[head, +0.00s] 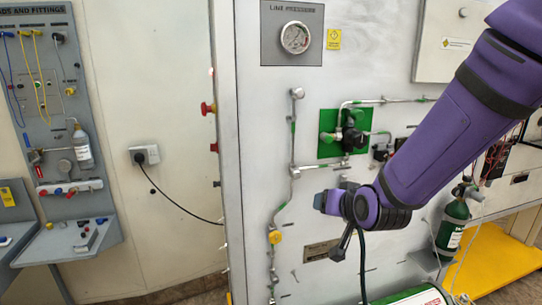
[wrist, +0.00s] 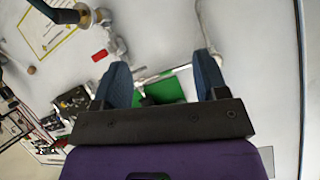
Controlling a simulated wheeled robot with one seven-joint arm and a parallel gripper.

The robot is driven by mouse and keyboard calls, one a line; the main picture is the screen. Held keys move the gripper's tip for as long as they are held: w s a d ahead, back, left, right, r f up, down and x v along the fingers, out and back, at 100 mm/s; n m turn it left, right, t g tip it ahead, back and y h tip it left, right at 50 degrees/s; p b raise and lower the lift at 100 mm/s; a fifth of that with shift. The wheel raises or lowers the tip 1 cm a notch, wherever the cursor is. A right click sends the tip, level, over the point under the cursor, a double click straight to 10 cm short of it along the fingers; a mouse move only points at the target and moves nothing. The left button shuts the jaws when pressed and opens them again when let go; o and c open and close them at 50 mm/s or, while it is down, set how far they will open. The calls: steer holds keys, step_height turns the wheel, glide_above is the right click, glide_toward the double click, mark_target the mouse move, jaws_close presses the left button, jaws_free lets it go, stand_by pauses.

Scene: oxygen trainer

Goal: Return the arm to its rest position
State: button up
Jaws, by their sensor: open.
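My purple arm reaches in from the upper right in the head view. Its wrist end is in front of the grey trainer panel (head: 250,160), below the green plate (head: 330,118). My gripper shows in the wrist view (wrist: 165,80) with two blue fingers spread apart and nothing between them that it holds. Part of a green plate (wrist: 178,84) shows beyond the fingers.
A pressure gauge (head: 295,38) tops the panel. Thin pipes with a yellow-tagged fitting (head: 275,237) run down it. A green cylinder (head: 452,228) stands at right by a yellow surface (head: 500,262). At left are a tool board (head: 45,110) and a wall socket (head: 146,154).

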steer(key=s+d+r+g+h, duration=0.1)
steer(key=s+d+r, duration=0.3)
steer(key=s, duration=0.4)
steer(key=s+d+r+g+h, duration=0.1)
steer(key=s+d+r+g, duration=0.2)
steer(key=s+d, duration=0.3)
steer(key=s+d+r+g+h, duration=0.1)
steer(key=s+d+r, duration=0.5)
steer(key=s, duration=0.6)
steer(key=shift+n+g, duration=0.4)
steer(key=shift+g, duration=0.4)
steer(key=shift+w+r, duration=0.1)
